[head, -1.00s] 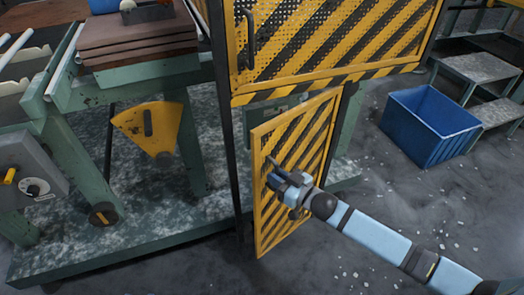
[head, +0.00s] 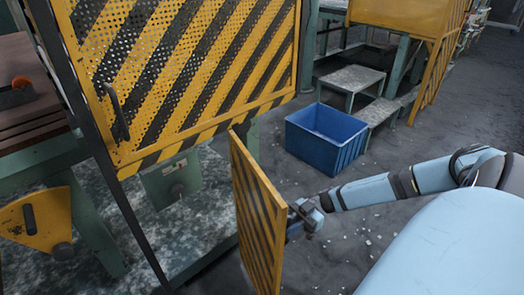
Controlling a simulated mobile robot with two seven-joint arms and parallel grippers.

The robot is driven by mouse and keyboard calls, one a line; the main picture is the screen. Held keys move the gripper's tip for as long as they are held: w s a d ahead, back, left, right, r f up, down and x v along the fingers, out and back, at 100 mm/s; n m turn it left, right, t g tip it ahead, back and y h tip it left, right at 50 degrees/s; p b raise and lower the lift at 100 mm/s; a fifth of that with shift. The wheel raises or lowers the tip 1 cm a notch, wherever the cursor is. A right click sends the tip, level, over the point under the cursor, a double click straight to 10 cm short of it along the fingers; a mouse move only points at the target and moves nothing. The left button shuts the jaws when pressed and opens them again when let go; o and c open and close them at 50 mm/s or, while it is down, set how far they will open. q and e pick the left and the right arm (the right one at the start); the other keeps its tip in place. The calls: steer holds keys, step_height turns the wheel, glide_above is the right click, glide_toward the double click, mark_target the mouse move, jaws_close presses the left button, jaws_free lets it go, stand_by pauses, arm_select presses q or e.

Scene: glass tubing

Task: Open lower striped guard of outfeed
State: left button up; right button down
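The lower striped guard (head: 257,215) is a yellow panel with black diagonal stripes. In the head view it stands swung out from the machine, at a steep angle to the upper guard, with its near edge toward me. My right gripper (head: 297,216) is at the right side of this panel, close to its near edge. Its fingertips and any handle there are mostly hidden by the panel, so I cannot tell whether it is shut. My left gripper is not in view.
The perforated upper striped guard (head: 195,70) with a black handle (head: 116,112) hangs above left. A blue bin (head: 327,140) and grey steps (head: 350,80) stand behind right. A yellow fan-shaped plate (head: 22,222) is at the left. Open floor lies between the guard and the bin.

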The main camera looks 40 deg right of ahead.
arm_select(q)
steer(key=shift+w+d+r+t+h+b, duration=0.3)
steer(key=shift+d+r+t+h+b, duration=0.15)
steer(key=shift+b, duration=0.65)
arm_select(e)
steer(key=d+n+g, duration=0.1)
steer(key=d+g, duration=0.2)
steer(key=d, duration=0.6)
steer(key=shift+s+n, duration=0.3)
steer(key=shift+n, duration=0.1)
steer(key=shift+d, duration=0.1)
steer(key=c, duration=1.2)
jaws_free()
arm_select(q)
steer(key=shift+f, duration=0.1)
arm_select(e)
steer(key=shift+o, duration=0.3)
